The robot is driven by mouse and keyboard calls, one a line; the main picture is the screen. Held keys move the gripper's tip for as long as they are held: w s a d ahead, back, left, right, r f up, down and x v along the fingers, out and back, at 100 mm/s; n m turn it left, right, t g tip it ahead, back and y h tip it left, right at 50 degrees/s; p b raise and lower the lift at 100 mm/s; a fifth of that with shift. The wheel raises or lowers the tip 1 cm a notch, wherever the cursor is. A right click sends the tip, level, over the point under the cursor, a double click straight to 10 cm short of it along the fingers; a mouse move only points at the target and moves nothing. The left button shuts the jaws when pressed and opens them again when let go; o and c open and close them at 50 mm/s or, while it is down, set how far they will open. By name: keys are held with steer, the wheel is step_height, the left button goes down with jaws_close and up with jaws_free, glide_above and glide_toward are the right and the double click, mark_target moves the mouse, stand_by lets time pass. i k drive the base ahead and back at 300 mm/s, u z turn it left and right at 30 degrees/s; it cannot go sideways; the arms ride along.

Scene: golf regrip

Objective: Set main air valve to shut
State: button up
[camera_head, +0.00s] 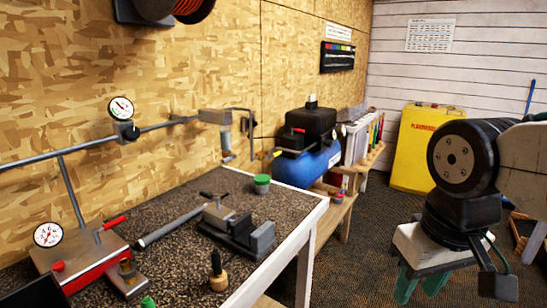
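No part in view is labelled as the main air valve. A red lever (113,222) stands tilted on the red-and-tan unit (88,262) at the bench's left front, beside a round gauge (47,235). A grey pipe (75,147) with another gauge (121,108) runs along the wall. A small yellow handle (276,152) shows by the blue compressor (310,163) at the bench's far end. I cannot tell which handle is the valve or its setting. My gripper (421,284) hangs at the right over the floor, its green fingers apart and empty, far from these handles.
The dark-topped bench (170,210) carries a vise (238,228), a green-lidded tin (262,183) and a wooden-handled tool (217,272). A yellow cabinet (425,150) stands at the back wall. Carpeted floor (345,255) is clear between bench and my arm.

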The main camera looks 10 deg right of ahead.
mark_target(279, 152)
steer(key=k, duration=0.5)
steer(key=z, duration=0.65)
steer(key=i, duration=1.5)
steer(key=u, duration=0.6)
steer(key=i, duration=0.5)
steer(key=u, duration=0.35)
